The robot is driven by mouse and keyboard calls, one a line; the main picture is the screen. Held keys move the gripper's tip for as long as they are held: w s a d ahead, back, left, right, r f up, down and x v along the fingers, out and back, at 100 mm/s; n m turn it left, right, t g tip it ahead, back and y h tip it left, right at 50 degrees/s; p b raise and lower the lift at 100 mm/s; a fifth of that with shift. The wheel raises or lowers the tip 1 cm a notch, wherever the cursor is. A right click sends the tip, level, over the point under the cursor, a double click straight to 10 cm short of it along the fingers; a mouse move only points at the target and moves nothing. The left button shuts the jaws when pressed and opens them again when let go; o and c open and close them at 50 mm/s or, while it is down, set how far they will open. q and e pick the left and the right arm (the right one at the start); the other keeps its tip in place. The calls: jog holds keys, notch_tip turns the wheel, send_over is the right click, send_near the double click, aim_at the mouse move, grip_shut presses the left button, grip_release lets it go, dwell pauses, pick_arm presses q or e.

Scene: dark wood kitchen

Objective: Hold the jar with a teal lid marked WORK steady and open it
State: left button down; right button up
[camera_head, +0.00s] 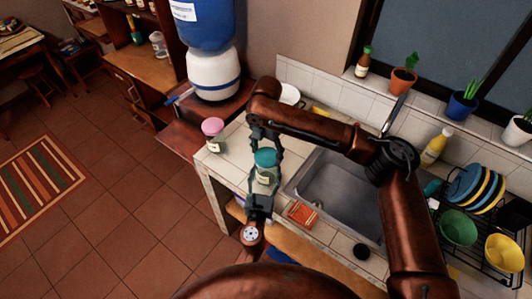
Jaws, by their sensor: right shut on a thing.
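The jar (264,177) with a teal lid (266,157) stands upright on the counter, left of the sink. Its pale label is too small to read. My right gripper (267,149) comes down from above with its fingers on both sides of the lid, shut on it. My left gripper (261,196) is low at the near side of the jar, close to its body. Its fingertips are partly lost against the jar, so I cannot tell whether they grip it.
A pink-lidded jar (213,133) stands on the counter to the left. An orange-red box (301,214) lies near the front edge, beside the sink (338,195). A dish rack (480,245) with plates and bowls is at right. A water dispenser (212,72) stands at the back left.

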aim_at(267, 156)
jog(key=shift+w+d+r, duration=0.1)
jog(key=shift+d, duration=0.05)
dwell(0.4)
jog(key=shift+r, duration=0.95)
jog(key=shift+r, duration=0.15)
jog(key=shift+r, duration=1.9)
pick_arm(q)
jog(key=c, duration=0.7)
grip_release()
jog(key=shift+o, duration=0.2)
